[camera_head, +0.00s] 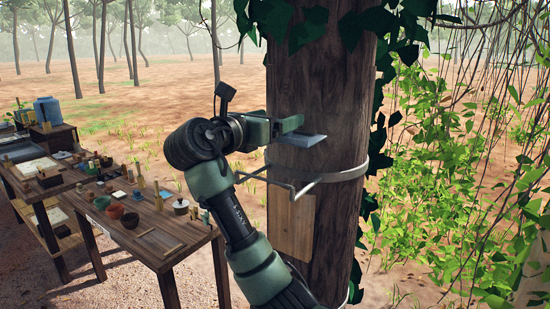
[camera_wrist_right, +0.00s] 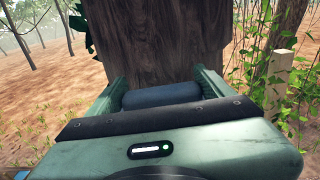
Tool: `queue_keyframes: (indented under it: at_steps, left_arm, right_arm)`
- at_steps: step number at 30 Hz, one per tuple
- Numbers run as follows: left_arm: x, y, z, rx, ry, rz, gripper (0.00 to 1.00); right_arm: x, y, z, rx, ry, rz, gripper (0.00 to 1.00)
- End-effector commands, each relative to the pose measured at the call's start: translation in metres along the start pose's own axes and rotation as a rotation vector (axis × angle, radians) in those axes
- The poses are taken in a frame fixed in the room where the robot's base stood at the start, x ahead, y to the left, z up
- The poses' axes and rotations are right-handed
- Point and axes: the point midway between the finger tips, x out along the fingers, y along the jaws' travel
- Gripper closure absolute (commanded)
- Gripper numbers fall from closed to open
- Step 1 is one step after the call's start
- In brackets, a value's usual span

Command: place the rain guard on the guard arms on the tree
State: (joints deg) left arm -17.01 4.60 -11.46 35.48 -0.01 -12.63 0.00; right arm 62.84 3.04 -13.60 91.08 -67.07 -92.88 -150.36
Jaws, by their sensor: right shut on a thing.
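The tree trunk (camera_head: 322,95) stands upright in the middle of the head view, and its bark fills the top of the right wrist view (camera_wrist_right: 155,42). A metal band with guard arms (camera_head: 292,184) sticks out from the trunk to the left. My right gripper (camera_head: 292,128) is shut on the flat grey-blue rain guard (camera_head: 304,140), held close to the trunk a little above the guard arms. In the right wrist view the guard (camera_wrist_right: 162,95) shows between the two fingers. Whether the guard touches the trunk I cannot tell. My left gripper is not in view.
A wooden panel (camera_head: 292,225) is on the trunk below the arms. A wooden table (camera_head: 150,225) with pots and small tools stands at the left, with another table (camera_head: 40,175) behind it. Leafy vines (camera_head: 440,150) hang at the right.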

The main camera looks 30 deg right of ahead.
Motion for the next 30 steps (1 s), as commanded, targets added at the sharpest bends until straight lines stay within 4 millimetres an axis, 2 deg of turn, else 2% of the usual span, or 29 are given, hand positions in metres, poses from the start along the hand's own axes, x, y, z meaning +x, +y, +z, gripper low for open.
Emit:
queue_keyframes:
  at_steps: [1, 3, 6, 12, 18, 22, 29, 30]
  left_arm:
    - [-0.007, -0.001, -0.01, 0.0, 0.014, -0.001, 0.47]
    - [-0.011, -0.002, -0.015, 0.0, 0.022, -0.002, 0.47]
    - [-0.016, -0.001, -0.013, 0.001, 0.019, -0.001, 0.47]
    - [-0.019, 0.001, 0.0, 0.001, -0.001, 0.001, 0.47]
    - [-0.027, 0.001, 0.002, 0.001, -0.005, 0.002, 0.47]
    - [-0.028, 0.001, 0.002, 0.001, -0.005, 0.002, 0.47]
    - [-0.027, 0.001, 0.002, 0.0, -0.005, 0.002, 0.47]
    - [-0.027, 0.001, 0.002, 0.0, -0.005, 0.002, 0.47]
  right_arm:
    - [0.0, 0.0, -0.013, -0.007, 0.0, 0.0, 0.62]
    - [0.0, 0.0, -0.03, -0.006, 0.001, -0.001, 0.62]
    - [0.0, 0.0, -0.05, -0.004, 0.0, -0.001, 0.62]
    - [0.0, 0.0, -0.069, 0.0, -0.001, -0.001, 0.62]
    - [0.001, 0.0, -0.096, -0.004, -0.001, -0.001, 0.62]
    - [0.0, 0.0, -0.105, 0.0, -0.001, 0.0, 0.62]
    - [0.0, 0.0, -0.106, 0.001, -0.001, 0.0, 0.62]
    - [0.0, 0.0, -0.106, 0.0, 0.0, 0.0, 0.1]
